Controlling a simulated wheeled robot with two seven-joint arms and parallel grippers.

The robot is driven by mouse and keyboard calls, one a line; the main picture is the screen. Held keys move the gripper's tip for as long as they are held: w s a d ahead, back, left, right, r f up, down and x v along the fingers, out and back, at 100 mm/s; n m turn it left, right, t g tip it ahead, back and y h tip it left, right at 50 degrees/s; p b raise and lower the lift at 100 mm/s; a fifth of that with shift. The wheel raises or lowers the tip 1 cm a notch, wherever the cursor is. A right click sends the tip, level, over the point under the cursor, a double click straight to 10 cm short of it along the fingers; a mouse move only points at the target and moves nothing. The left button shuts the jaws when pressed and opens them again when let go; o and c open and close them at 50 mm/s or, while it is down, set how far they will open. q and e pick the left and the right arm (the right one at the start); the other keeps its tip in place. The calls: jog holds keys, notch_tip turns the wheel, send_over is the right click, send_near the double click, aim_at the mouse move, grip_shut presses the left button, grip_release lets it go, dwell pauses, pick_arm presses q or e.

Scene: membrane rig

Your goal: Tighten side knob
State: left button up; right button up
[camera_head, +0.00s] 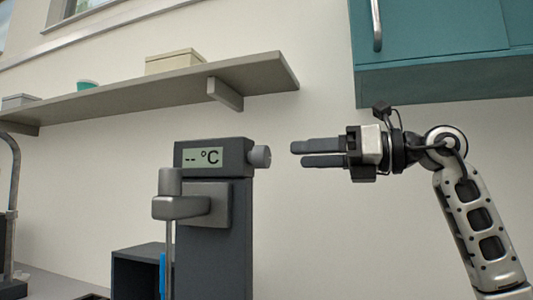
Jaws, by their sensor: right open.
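The side knob (261,157) is a grey round knob on the right side of the dark grey rig head (237,158). The rig's display (203,157) reads "-- °C". My right gripper (294,154) comes in from the right, level with the knob. Its two dark fingers point left at the knob and are parted, with a narrow gap between them. The fingertips are apart from the knob, a short way to its right, and hold nothing. My left gripper is not in the picture.
A clamp (189,205) with a rod sits on the rig's column (227,260). A grey shelf (150,91) with boxes hangs above on the left. A teal cabinet (440,85) hangs at the upper right. Bare wall lies below my right gripper.

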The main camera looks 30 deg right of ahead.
aim_at(268, 157)
jog(key=p+x, duration=0.1)
jog(key=x, duration=0.7)
jog(key=shift+w, duration=0.1)
jog(key=shift+c, duration=0.3)
jog(key=c, duration=0.9)
